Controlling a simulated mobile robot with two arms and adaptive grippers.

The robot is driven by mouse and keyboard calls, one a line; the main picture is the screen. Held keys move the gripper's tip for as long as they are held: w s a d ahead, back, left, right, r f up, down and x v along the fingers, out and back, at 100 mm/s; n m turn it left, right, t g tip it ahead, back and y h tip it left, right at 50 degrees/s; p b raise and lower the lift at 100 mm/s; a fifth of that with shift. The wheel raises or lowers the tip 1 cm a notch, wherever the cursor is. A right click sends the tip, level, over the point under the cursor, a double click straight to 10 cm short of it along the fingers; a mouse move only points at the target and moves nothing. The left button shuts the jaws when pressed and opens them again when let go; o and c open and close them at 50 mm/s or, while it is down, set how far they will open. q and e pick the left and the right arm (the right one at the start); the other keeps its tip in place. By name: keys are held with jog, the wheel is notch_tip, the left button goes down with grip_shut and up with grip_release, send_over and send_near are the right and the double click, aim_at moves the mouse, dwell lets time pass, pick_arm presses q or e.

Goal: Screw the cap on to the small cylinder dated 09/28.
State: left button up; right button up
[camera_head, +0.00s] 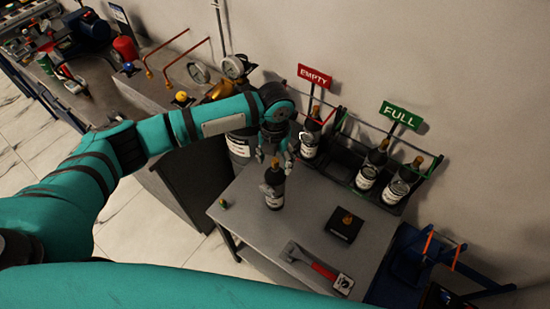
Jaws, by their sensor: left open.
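A small dark cylinder with a white label (274,194) stands upright on the grey table (240,240). Its date is too small to read. My left gripper (275,153) is open just above the top of this cylinder, pointing down; I cannot tell whether the fingers touch it. A small greenish-yellow piece (223,203) lies near the table's left edge; I cannot tell whether it is the cap. Another dark cylinder (311,134) stands by the red EMPTY sign (314,76). Two more, one left (370,170) and one right (400,184), stand in the green-edged FULL rack (436,169).
A blue stand (408,262) is at the right. Gauges (233,67) and copper pipes are at the back left. The table's front left is mostly clear.

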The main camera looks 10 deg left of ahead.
pick_arm(q)
notch_tip(320, 180, up, 12)
dwell(0.4)
